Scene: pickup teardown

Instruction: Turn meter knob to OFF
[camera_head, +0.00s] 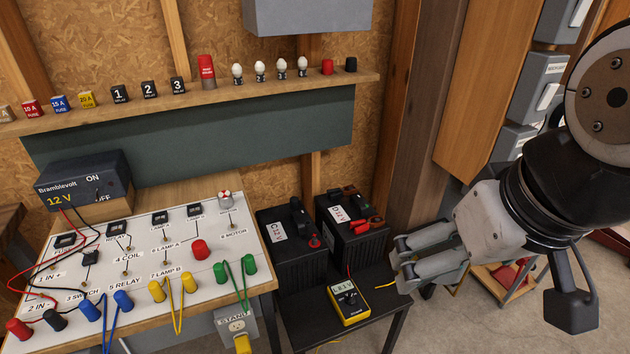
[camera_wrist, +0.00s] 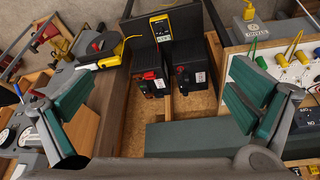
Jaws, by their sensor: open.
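The yellow multimeter (camera_head: 349,302) lies on the dark low stand in front of the two batteries. Its display is lit and its dial is dark and small; I cannot read the knob's setting. The meter also shows near the top of the wrist view (camera_wrist: 161,27). My gripper (camera_head: 401,268) is to the right of the meter in the head view, higher up and apart from it. In the wrist view its green-padded fingers (camera_wrist: 160,115) are spread wide with nothing between them.
Two black batteries, C (camera_head: 288,250) and D (camera_head: 352,228), stand behind the meter. The wired test board (camera_head: 215,264) is to the left, with the 12 V supply (camera_head: 84,183) behind it. A wall shelf (camera_head: 215,95) holds fuses, relays and bulbs.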

